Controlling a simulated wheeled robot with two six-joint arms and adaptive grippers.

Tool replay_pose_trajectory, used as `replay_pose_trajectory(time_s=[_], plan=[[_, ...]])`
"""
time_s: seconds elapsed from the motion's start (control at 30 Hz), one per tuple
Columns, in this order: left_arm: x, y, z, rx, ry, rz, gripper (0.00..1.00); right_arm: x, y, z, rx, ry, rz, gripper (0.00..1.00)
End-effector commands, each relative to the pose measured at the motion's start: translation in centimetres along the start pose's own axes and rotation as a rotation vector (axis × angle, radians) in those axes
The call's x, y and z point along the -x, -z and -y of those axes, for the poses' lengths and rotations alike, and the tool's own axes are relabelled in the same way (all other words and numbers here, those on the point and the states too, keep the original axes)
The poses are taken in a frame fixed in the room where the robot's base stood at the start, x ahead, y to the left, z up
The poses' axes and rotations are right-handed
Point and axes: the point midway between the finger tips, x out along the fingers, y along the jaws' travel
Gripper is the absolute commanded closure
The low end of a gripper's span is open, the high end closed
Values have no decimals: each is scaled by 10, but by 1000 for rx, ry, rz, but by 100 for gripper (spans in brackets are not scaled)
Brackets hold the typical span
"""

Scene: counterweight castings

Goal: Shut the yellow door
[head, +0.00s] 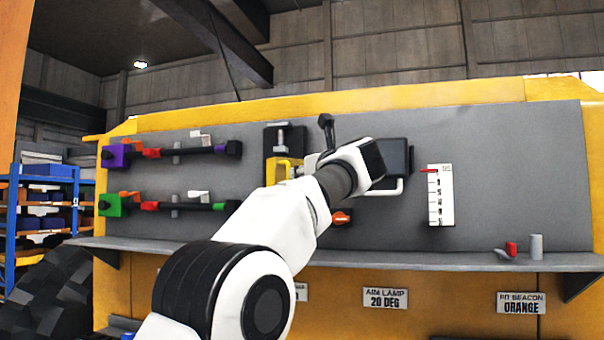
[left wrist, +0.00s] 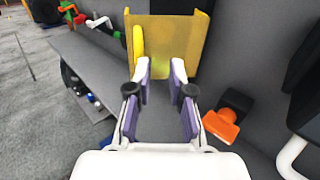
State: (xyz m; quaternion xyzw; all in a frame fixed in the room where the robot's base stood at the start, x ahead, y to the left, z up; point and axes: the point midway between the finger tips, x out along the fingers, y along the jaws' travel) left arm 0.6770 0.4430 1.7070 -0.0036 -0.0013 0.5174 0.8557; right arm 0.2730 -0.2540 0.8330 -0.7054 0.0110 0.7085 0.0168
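The yellow door (left wrist: 178,35) shows in the left wrist view as a yellow plate with raised side edges and a rounded yellow bar (left wrist: 138,46) at its left. In the head view a yellow part (head: 273,172) shows below a black clamp-like fitting, partly hidden by my arm. My left gripper (left wrist: 161,68) is open and empty, its purple-padded fingers pointing at the lower part of the yellow plate. I cannot tell whether the fingertips touch it. In the head view the gripper is mostly hidden behind my wrist. My right gripper is not in view.
An orange knob (left wrist: 222,124) and a white handle (left wrist: 292,155) sit right of the gripper. Purple (head: 117,155) and green (head: 110,204) fittings with black bars are at the panel's left. A white scale (head: 440,195) is at right. A grey ledge (head: 430,259) runs below.

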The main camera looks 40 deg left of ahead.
Motion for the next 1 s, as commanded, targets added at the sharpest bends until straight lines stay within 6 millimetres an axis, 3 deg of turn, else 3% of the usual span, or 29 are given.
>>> replay_pose_trajectory(time_s=[1.0], plan=[[71,1,-33,1,0,1,79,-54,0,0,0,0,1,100]])
